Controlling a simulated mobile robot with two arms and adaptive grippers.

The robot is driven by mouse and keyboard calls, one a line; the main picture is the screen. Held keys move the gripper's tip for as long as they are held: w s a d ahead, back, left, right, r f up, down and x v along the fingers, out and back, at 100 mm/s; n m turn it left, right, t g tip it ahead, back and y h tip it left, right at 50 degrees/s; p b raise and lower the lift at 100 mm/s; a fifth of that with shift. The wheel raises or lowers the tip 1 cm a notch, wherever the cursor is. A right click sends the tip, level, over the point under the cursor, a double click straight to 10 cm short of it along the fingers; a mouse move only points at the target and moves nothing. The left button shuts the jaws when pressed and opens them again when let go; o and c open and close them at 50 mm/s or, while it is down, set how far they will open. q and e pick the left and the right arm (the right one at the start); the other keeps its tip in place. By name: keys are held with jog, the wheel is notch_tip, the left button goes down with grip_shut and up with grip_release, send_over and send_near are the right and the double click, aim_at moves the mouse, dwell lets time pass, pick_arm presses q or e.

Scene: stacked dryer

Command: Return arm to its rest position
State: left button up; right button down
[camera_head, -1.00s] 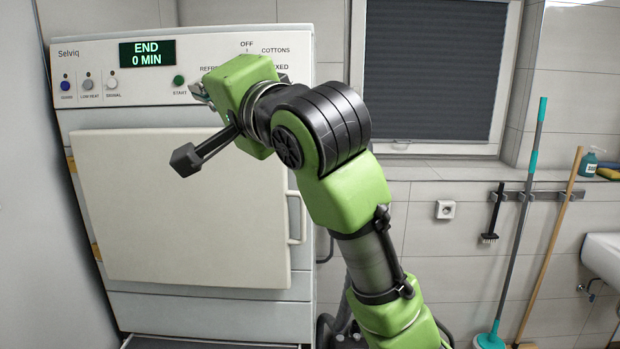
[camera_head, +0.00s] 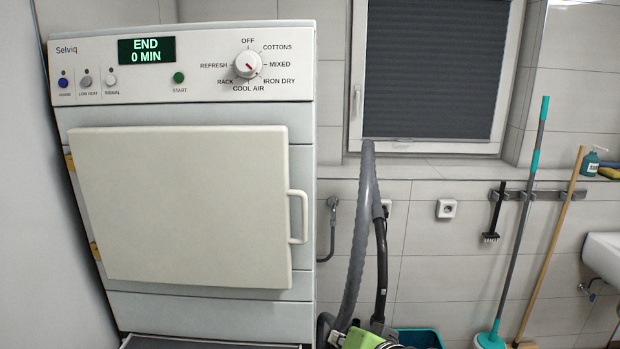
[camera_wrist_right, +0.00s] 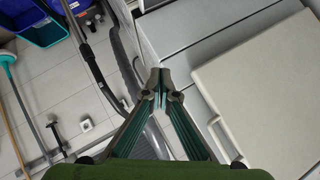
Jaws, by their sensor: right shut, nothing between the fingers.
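My right gripper (camera_wrist_right: 160,80) shows in the right wrist view, its fingertips together and nothing between them. In the head view only a green part of my arm shows at the bottom edge, below and right of the dryer. The dryer (camera_head: 215,312) stands at the left of the head view, with its pale door (camera_head: 185,205) and handle lying flat along its front. Its display (camera_head: 147,50) reads "END 0 MIN". The dial (camera_head: 247,65) is in plain view. The door also shows at the right of the wrist view (camera_wrist_right: 265,85), apart from the fingers. My left gripper is not in view.
A grey vacuum hose (camera_head: 357,240) stands right of the dryer, near my arm. A teal bucket (camera_head: 420,337), a mop (camera_head: 522,220), a broom (camera_head: 553,240) and a sink (camera_head: 603,258) are farther right. The space before the dryer front looks clear.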

jog(key=s+d+f+n+g+h, duration=0.1)
jog(key=s+d+f+n+g, duration=0.1)
jog(key=s+d+f, duration=0.6)
jog(key=s+d+f+n+g+h, duration=0.25)
jog(key=s+f, duration=0.25)
jog(key=s, duration=0.7)
jog(key=s+d+f+n+g+h, duration=0.15)
jog(key=s+d+f, duration=0.25)
jog(key=s+f, duration=0.45)
jog(key=s+f+g+y+b, duration=0.1)
jog(key=s+f+b, duration=0.1)
jog(key=f, duration=1.3)
jog(key=s+f+g+b, duration=0.1)
jog(key=f+b, duration=0.2)
jog(key=f, duration=1.3)
jog(key=s+d+f+g+b, duration=0.1)
jog(key=s+d+f+b, duration=0.2)
jog(key=s+f, duration=1.3)
notch_tip(320, 180, down, 2)
jog(key=shift+s+f, duration=0.1)
jog(key=shift+s, duration=0.25)
